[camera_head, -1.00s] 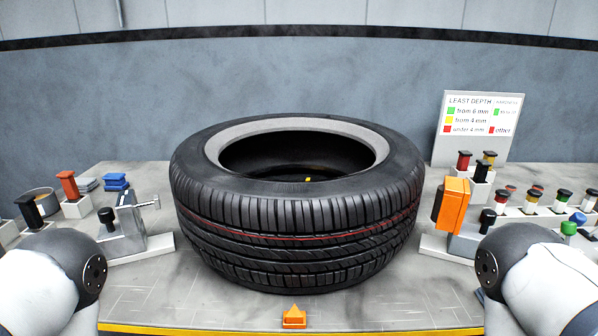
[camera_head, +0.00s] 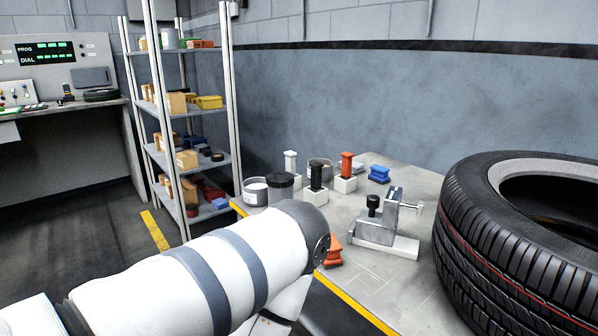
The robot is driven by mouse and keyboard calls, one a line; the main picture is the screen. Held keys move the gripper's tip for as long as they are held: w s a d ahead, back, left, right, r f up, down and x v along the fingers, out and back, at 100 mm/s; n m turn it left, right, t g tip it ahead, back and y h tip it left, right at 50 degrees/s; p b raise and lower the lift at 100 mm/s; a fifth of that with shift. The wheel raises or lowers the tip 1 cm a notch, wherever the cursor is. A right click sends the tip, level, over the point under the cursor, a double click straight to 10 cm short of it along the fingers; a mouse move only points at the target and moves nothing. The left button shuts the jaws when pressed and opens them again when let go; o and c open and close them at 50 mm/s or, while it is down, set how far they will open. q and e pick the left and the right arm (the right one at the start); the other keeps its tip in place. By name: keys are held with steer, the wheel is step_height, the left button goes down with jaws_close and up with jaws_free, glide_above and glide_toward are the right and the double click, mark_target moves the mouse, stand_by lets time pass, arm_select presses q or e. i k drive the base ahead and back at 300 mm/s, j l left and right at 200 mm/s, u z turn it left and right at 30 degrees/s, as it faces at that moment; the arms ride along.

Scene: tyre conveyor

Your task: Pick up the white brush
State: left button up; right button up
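A white upright handle (camera_head: 290,164), which looks like the white brush, stands in a white block-shaped holder at the back left of the table. A black one (camera_head: 315,176) and an orange-red one (camera_head: 347,164) stand in similar white holders to its right. The bristles cannot be seen. My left arm crosses the lower left of the view, its elbow in front of the table's left corner. Its forearm drops out at the bottom edge, so my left gripper is not visible. My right arm and gripper are out of view.
Two round tins (camera_head: 255,191) stand at the table's left corner. A metal clamp-like device (camera_head: 385,222), a blue block (camera_head: 379,174) and an orange block (camera_head: 333,251) are on the table (camera_head: 372,285). A large tyre (camera_head: 500,245) fills the right. A shelf rack (camera_head: 226,90) stands behind.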

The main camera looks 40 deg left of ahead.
mark_target(290, 156)
steer(key=u, duration=1.3)
